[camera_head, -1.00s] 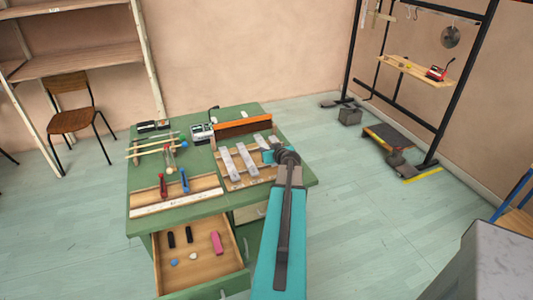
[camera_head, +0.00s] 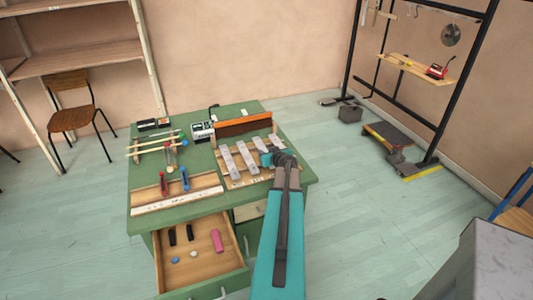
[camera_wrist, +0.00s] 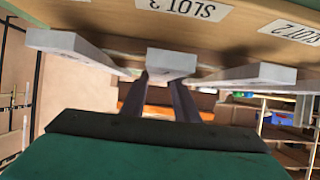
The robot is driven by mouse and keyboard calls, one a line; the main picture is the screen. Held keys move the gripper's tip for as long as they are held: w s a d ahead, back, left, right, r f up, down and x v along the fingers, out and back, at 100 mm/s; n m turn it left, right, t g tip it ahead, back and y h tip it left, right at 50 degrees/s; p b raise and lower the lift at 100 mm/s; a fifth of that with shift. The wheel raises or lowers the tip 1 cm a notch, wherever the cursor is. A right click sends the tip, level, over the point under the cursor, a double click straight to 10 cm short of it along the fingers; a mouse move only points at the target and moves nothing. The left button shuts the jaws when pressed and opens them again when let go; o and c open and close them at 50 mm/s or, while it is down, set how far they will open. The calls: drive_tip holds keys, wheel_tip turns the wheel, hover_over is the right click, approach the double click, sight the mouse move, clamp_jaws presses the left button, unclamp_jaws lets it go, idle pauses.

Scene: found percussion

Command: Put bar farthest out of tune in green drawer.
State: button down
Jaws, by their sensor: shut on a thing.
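Several pale grey metal bars lie on a wooden rack on the green desk; one is the left bar (camera_head: 229,160) in the head view. My gripper (camera_head: 274,156) is at the right part of the rack. In the wrist view, the gripper (camera_wrist: 170,78) is shut on the near end of the middle bar (camera_wrist: 171,60), with another bar on each side. The held bar is about level with its neighbours; I cannot tell whether it touches the rack. Labels read SLOT 3 and SLOT 2, upside down. An open, green-fronted drawer (camera_head: 205,267) is below the desk's left side.
A wooden tray (camera_head: 150,198) with red and blue tools is left of the rack. An orange-topped piece (camera_head: 243,125) stands behind the bars.

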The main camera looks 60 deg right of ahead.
drive_tip(key=shift+f+b, duration=0.1)
drive_tip(key=shift+b, duration=0.2)
drive_tip(key=c, duration=1.4)
unclamp_jaws()
drive_tip(key=shift+p, duration=0.9)
drive_tip(key=shift+s, duration=0.1)
drive_tip(key=shift+b+v, duration=1.65)
drive_tip(key=shift+v, duration=1.1)
drive_tip(key=shift+b+v, duration=1.05)
drive_tip(key=shift+v, duration=3.05)
drive_tip(key=shift+a, duration=0.15)
